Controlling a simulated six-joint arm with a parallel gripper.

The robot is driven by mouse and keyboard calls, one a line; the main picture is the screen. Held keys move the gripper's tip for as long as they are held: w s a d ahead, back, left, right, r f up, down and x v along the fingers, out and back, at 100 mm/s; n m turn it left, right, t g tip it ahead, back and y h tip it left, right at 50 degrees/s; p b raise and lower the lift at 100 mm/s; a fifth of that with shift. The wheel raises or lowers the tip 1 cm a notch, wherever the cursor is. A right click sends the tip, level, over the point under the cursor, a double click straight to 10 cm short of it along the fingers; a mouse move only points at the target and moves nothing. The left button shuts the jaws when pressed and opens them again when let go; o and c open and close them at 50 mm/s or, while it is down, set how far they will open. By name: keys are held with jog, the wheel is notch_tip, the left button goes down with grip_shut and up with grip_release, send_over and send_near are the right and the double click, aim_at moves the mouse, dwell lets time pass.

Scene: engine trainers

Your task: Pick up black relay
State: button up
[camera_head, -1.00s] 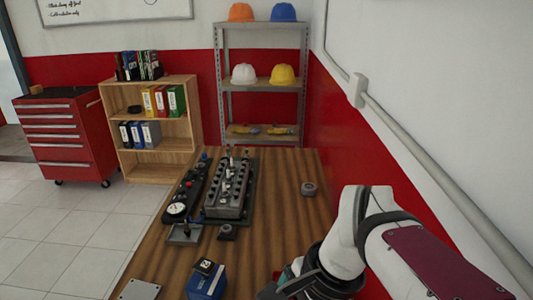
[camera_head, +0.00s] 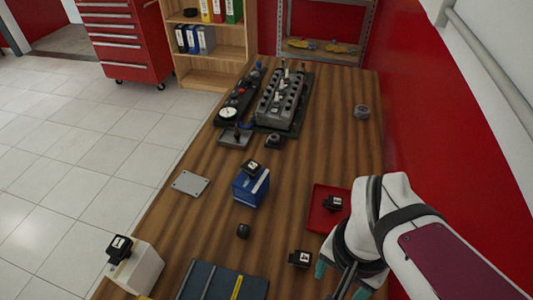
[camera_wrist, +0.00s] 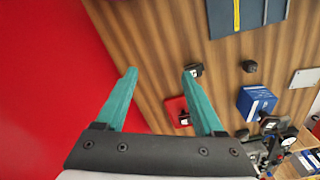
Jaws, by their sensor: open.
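Several black relay-like blocks with white labels are in the head view. One lies on the bare wood (camera_head: 299,258), one in a red tray (camera_head: 318,221), one on a blue box (camera_head: 246,191), and one on a white block (camera_head: 147,270). My gripper (camera_head: 341,281) is open and empty, right of the relay on the wood. In the wrist view, my gripper (camera_wrist: 160,74) points over the table's edge; that relay (camera_wrist: 195,69) shows just beside the right fingertip, partly hidden by it. The tray's relay (camera_wrist: 184,119) shows between the fingers, close to the right one.
A small dark block (camera_head: 242,231) and a grey plate (camera_head: 190,183) lie on the wooden table. A dark blue panel (camera_head: 222,284) is at the front. An engine block (camera_head: 279,98) and gauge panel stand at the back. A red wall (camera_head: 430,140) bounds the right.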

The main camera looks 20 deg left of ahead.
jog(key=w+a+f+n+t+h, duration=0.1)
jog(key=w+a, duration=0.5)
jog(key=n+t, duration=0.3)
send_near(243, 228)
jog(key=shift+y, duration=0.5)
jog(key=x, duration=1)
jog(key=shift+d+f, duration=0.1)
jog(key=shift+d, duration=0.3)
grip_shut()
